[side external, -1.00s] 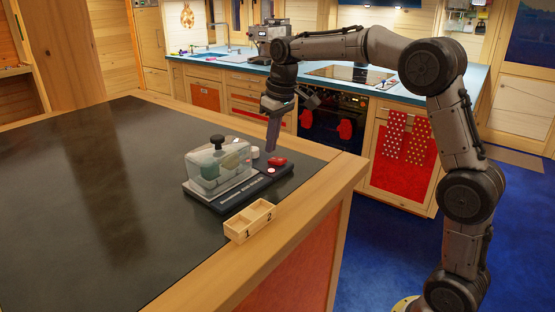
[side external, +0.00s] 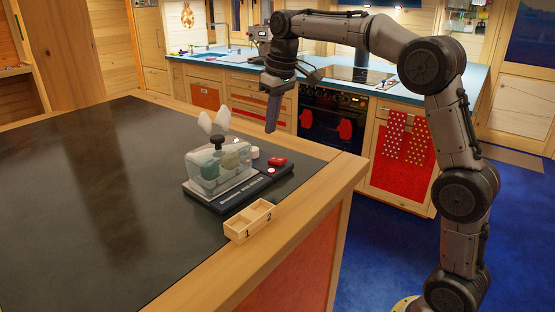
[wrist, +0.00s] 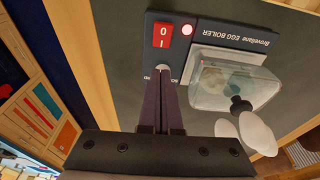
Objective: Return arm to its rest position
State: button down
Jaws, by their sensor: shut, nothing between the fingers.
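My gripper (side external: 271,128) hangs pointing down above the far side of the dark counter, its fingers together and empty. In the wrist view, the closed fingers (wrist: 162,82) overlap the boiler's black base near the red switch; in the side view they are clearly above it. The egg boiler (side external: 228,190) has a clear lid with a black knob (wrist: 240,104) and pale shapes inside. Its red switch (wrist: 163,34) is marked 0 and I, and a small pinkish light (wrist: 187,30) is beside it. Two white rounded shapes (side external: 213,122) stand above the lid.
A two-part wooden tray (side external: 249,221) marked 1 and 2 sits at the counter's front edge. A small white round item (side external: 255,152) is behind the boiler. The counter's left side (side external: 90,220) is bare. A kitchen with an oven (side external: 333,120) stands behind.

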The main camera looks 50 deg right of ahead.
jog(key=s+a+r+n+t, duration=0.1)
jog(key=s+a+r, duration=0.2)
jog(key=s, duration=0.5)
jog(key=s+a+r+t, duration=0.1)
jog(key=s+a+r, duration=0.2)
jog(key=s, duration=0.5)
jog(key=s+a+f+m+t, duration=0.1)
jog(key=s+f, duration=1.2)
jog(key=f, duration=0.1)
jog(key=shift+s+a+f, duration=0.25)
jog(key=shift+s+f, duration=0.15)
